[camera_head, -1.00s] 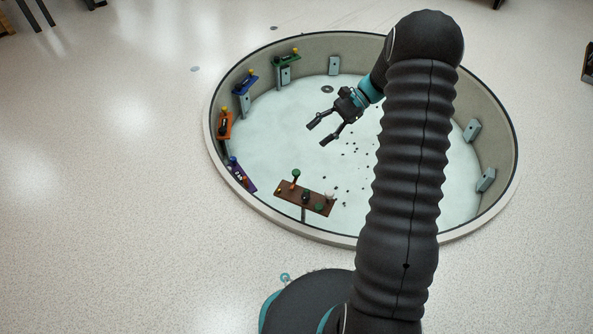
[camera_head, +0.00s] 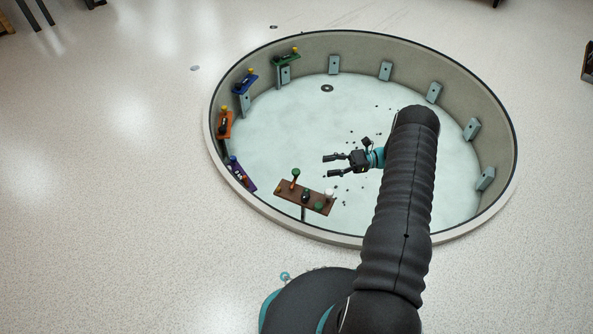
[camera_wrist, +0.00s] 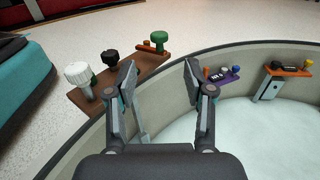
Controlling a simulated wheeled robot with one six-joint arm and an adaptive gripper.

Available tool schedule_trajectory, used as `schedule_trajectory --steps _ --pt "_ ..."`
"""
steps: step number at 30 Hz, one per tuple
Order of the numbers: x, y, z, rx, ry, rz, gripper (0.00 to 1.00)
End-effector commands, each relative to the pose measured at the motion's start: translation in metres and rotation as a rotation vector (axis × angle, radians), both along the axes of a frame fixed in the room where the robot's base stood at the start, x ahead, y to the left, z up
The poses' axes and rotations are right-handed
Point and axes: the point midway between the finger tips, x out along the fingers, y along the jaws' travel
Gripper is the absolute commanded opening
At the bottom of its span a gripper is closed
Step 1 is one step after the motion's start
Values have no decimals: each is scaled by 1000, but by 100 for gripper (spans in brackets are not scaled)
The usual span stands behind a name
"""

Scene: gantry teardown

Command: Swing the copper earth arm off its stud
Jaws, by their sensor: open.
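A brown board (camera_head: 285,193) stands on a post at the near side of the round pit. It carries a green-topped post (camera_head: 295,172) at its left end, with a copper-orange piece (camera_head: 292,184) below it. A black knob (camera_head: 305,197), another green knob and a white knob (camera_head: 329,192) are also on it. In the wrist view the board (camera_wrist: 137,67) is at upper left, with the green knob (camera_wrist: 158,37) at its far end. My gripper (camera_head: 326,165) is open, empty and apart from the board, above the pit.
The pit's rim (camera_head: 270,224) curves around the board. Purple (camera_head: 241,174), orange (camera_head: 225,124), blue (camera_head: 245,82) and green (camera_head: 287,58) boards line the left wall. Bare grey plates (camera_head: 434,93) line the right. Small dark bits lie on the pit floor.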

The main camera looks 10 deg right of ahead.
Motion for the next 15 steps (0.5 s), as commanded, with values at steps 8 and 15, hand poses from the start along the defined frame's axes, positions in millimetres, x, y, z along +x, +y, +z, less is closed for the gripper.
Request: schedule_trajectory --steps 8,15 --pt "2 51 1 -2 1 4 53" --pt "4 93 1 -2 -1 4 53"
